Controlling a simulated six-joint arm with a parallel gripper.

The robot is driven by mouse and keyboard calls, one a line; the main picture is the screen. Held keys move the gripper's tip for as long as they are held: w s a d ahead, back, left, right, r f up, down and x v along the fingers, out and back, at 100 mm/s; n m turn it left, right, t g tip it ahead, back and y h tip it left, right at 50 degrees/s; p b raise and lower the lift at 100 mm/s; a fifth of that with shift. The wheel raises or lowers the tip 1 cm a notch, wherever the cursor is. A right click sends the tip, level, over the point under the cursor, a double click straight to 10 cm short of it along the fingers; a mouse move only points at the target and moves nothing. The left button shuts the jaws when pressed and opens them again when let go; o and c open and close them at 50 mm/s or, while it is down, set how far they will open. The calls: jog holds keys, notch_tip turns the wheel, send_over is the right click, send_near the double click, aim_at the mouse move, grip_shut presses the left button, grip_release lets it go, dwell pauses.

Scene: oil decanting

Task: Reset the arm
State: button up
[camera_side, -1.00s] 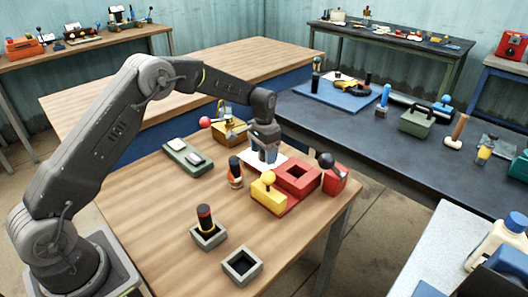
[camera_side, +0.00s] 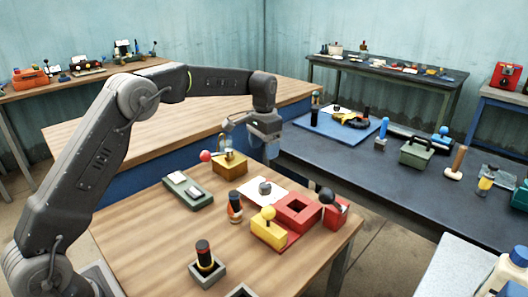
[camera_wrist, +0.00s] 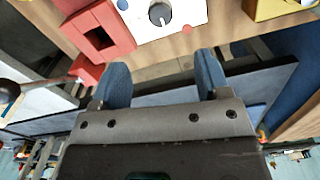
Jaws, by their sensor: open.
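My gripper (camera_side: 268,152) hangs above the far side of the wooden table, empty, with its fingers pointing down. In the wrist view its two blue-grey fingers (camera_wrist: 160,82) are spread apart with nothing between them. A white plate (camera_side: 250,186) with a small grey piece (camera_side: 265,188) on it lies below on the table. The wrist view shows the white plate (camera_wrist: 190,14) ahead of the fingers and apart from them. A black and orange bottle (camera_side: 235,207) stands upright near it. A dark cylinder with a red band (camera_side: 204,254) stands in a grey square holder (camera_side: 207,276).
A red block with a square opening (camera_side: 282,212), a yellow block with a ball knob (camera_side: 268,232) and a black ball knob (camera_side: 326,198) stand at right. A yellow box (camera_side: 229,166) with a red-ball lever and a grey-green tray (camera_side: 185,196) stand behind. The table's left front is clear.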

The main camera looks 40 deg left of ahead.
jog(key=s+d+r+n+t, duration=0.1)
jog(key=s+d+r+t, duration=0.15)
jog(key=s+r, duration=0.5)
jog(key=s+d+r+t, duration=0.1)
jog(key=s+d+r, duration=0.3)
jog(key=s, duration=0.6)
jog(key=s+f+t, duration=0.1)
jog(key=s+f, duration=0.1)
jog(key=s, duration=0.7)
jog(key=s+d+f+n+t, duration=0.1)
jog(key=s, duration=0.7)
jog(key=shift+s+f, duration=0.4)
